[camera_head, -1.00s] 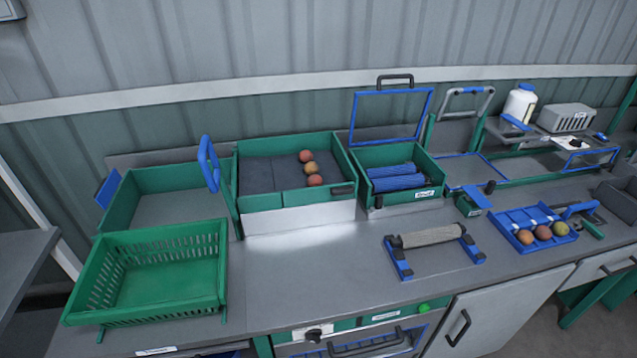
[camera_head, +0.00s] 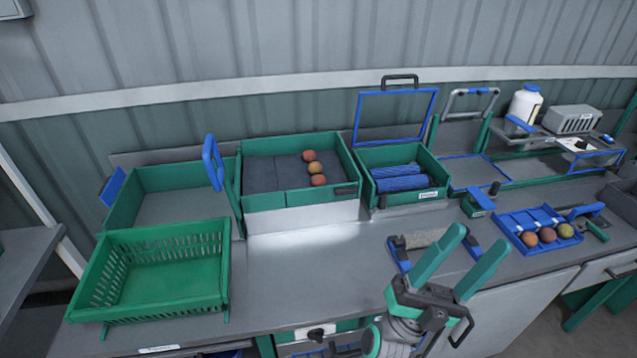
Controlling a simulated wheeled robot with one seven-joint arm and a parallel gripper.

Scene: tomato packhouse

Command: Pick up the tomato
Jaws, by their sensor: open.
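Several tomatoes are in view. Three more sit in the blue tray (camera_head: 512,220) at the right: an orange one (camera_head: 529,239), a reddish one (camera_head: 547,235) and a yellowish one (camera_head: 566,230). My gripper (camera_head: 462,252) is open and empty, its two green fingers pointing up and right over the front of the bench, left of the blue tray. It hides part of the grey roller stand.
An empty green slotted crate (camera_head: 150,234) stands at the front left. A green box with blue rollers (camera_head: 402,181) has its blue-framed lid (camera_head: 395,118) raised. A white bottle (camera_head: 524,104) stands at the back right. The bench (camera_head: 300,270) before the tomato bin is clear.

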